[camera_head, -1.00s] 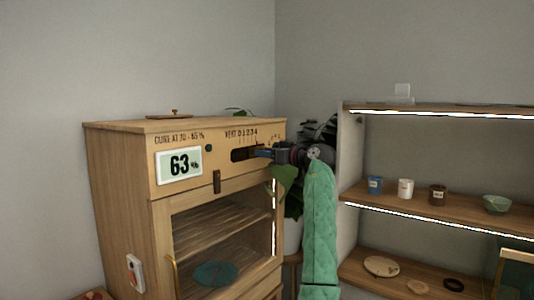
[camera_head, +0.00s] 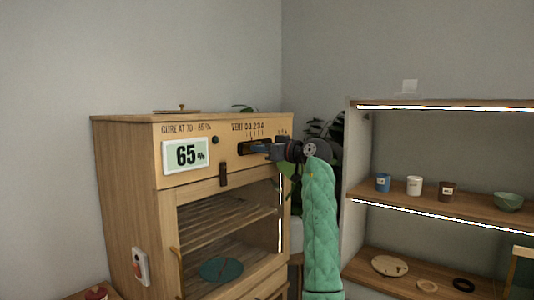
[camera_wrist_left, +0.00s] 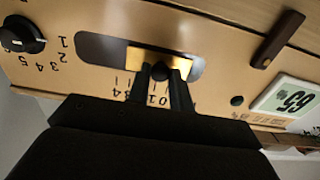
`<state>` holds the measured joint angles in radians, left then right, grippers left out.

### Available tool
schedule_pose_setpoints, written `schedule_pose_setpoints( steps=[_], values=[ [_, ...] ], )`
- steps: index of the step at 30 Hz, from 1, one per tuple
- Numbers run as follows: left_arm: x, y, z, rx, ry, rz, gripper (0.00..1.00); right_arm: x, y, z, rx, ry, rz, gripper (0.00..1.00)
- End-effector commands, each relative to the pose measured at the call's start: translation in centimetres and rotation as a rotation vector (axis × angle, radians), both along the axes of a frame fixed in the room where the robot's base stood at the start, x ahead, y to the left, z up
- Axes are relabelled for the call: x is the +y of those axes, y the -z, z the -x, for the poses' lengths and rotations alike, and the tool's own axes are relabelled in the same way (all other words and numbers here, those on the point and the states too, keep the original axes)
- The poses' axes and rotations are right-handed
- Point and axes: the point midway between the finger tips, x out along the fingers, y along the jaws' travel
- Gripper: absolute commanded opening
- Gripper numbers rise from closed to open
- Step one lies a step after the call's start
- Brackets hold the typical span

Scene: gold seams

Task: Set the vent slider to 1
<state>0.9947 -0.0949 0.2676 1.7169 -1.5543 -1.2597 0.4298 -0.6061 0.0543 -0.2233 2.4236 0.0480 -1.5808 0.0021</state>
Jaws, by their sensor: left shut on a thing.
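The wooden cabinet's vent panel (camera_head: 225,137) has a dark horizontal slot (camera_head: 243,148) under the printed scale VENT 0 1 2 3 4. My left gripper (camera_head: 258,147) reaches in from the right at the slot. In the left wrist view, which sees the panel upside down, its fingers are shut on the small black vent slider knob (camera_wrist_left: 160,71), with brass plate (camera_wrist_left: 139,58) behind it. The dark open slot (camera_wrist_left: 100,48) lies mostly to the knob's left there. The fingers hide part of the scale, so the exact number is unclear. My right gripper is not in view.
The cabinet display (camera_head: 186,156) reads 65 %. A black dial (camera_wrist_left: 22,36) with its own numbers sits beside the slot. A wooden latch (camera_head: 223,174) is below the panel. Shelves (camera_head: 420,205) with cups and a bowl stand to the right.

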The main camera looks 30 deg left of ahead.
Motion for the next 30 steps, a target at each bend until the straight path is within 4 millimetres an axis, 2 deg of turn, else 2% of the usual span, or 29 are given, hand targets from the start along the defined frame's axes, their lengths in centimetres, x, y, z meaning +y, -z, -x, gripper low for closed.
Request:
schedule_pose_setpoints(
  steps=[7, 8, 10, 11, 22, 30],
  values=[
    [0.0, -0.1, 0.0, 0.000, 0.000, -0.001, 0.00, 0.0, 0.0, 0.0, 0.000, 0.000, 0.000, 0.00],
    [0.0, -0.1, 0.0, 0.000, 0.000, -0.001, 0.27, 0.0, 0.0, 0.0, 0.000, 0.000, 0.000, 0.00],
    [0.0, -0.1, 0.0, 0.000, 0.000, -0.001, 0.41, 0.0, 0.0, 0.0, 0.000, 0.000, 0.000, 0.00],
    [0.0, -0.1, 0.0, 0.000, 0.000, -0.001, 0.43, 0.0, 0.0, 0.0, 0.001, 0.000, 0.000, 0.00],
    [-0.6, 0.1, 0.0, 0.000, 0.001, -0.001, 0.43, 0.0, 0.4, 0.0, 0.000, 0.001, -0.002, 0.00],
    [-4.5, 0.2, 0.3, 0.000, 0.002, 0.000, 0.43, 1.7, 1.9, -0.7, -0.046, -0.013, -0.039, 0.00]
  ],
)
